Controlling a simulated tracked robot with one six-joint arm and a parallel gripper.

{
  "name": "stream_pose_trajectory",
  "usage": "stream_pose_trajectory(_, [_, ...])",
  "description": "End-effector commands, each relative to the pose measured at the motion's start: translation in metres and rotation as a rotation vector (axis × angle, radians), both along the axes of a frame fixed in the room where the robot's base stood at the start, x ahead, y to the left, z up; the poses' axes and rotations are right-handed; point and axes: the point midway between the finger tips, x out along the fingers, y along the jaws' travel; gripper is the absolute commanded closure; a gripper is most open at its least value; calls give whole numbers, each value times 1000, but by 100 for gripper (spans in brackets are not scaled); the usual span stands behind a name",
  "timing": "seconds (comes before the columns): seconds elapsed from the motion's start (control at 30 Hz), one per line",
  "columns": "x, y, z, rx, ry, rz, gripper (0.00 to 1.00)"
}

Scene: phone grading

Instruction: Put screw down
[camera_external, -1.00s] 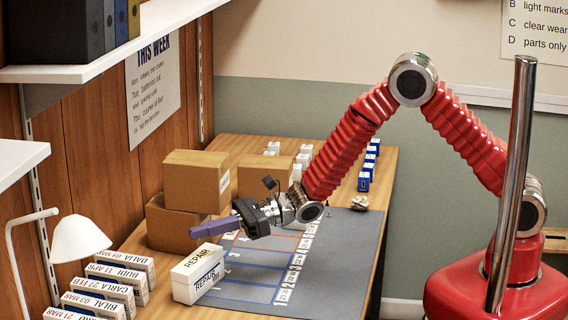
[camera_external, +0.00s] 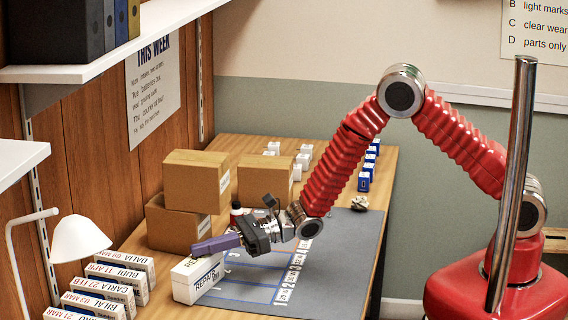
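My gripper (camera_external: 240,239) is low over the left part of the grey mat (camera_external: 345,262). It appears shut on a slim purple slab (camera_external: 215,245), which looks like a phone. The slab sticks out to the left, tilted slightly down. In the picture its far end overlaps the top of the white REPAIR box (camera_external: 198,278); I cannot tell whether they touch. The fingertips are too small to make out. No screw can be made out.
Brown cartons (camera_external: 195,180) stand behind my gripper. A small dark bottle (camera_external: 236,209) stands close behind it. White name-labelled boxes (camera_external: 104,300) and a white lamp (camera_external: 80,240) are at the left. Blue boxes (camera_external: 364,181) line the far right. The mat's right side is clear.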

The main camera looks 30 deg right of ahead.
Motion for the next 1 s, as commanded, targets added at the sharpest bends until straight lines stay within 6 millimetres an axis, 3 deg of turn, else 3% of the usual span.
stream_pose_trajectory(0.17, [0, 0, -1, -1, 1, 0, 100])
stream_pose_trajectory(0.43, [0, 0, -1, -1, 1, 0, 83])
stream_pose_trajectory(0.77, [0, -1, 1, 0, 0, 0, 83])
stream_pose_trajectory(1.0, [-5, -25, 4, -1, 1, -1, 83])
